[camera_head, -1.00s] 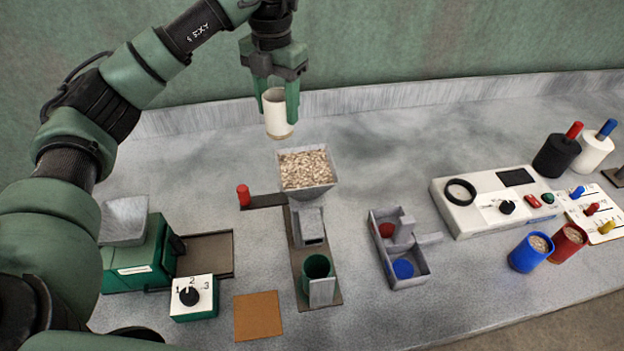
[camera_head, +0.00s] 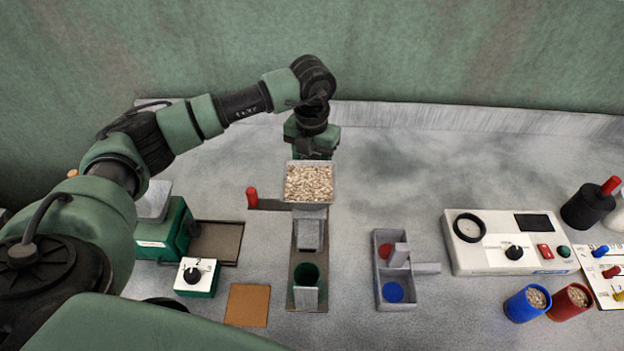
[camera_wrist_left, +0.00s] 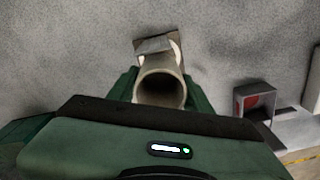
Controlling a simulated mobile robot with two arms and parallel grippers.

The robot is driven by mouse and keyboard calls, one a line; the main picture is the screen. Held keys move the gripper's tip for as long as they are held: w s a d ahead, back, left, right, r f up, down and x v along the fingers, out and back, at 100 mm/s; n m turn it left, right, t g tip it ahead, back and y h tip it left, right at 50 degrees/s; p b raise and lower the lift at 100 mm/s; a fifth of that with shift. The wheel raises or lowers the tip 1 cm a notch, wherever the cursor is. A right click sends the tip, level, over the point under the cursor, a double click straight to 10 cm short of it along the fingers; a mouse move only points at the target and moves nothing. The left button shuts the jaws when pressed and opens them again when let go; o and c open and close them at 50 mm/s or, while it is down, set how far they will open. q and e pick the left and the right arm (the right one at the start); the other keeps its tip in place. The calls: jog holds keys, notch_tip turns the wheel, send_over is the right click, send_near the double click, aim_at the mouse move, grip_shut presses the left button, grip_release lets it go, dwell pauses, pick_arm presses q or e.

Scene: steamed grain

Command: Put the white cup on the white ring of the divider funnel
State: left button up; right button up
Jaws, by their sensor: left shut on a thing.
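My left gripper (camera_head: 312,150) points down just behind the grain-filled grey hopper (camera_head: 309,183) in the head view. The white cup is hidden there. In the left wrist view the cup (camera_wrist_left: 160,88) is held between the green fingers of my left gripper (camera_wrist_left: 161,92), its open mouth toward the camera. Beyond the cup, a grey plate (camera_wrist_left: 154,44) and a white curved edge show; I cannot tell whether that edge is the funnel's white ring. A grey divider box (camera_head: 383,250) with red and blue floors stands right of the hopper. My right gripper is not in view.
A red-handled lever (camera_head: 252,197) sits left of the hopper, and a green cup (camera_head: 306,276) stands below it. A white control box (camera_head: 480,255) and blue (camera_head: 525,304) and red (camera_head: 565,302) grain cups are at the right. The back middle of the counter is clear.

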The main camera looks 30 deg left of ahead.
pick_arm(q)
jog(key=shift+f, duration=0.95)
notch_tip(320, 180, down, 4)
jog(key=shift+f+p, duration=0.1)
jog(key=shift+p, duration=0.6)
jog(key=shift+f, duration=0.1)
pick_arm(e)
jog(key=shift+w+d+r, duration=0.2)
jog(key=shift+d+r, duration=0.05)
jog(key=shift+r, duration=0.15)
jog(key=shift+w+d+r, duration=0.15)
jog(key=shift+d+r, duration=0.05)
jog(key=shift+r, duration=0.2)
pick_arm(q)
jog(key=shift+f, duration=0.1)
jog(key=shift+f+b, duration=0.15)
jog(key=shift+b, duration=0.15)
jog(key=o, duration=1.3)
jog(key=shift+o, duration=0.2)
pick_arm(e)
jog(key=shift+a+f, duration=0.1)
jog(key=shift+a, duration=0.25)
pick_arm(q)
jog(key=shift+r, duration=0.2)
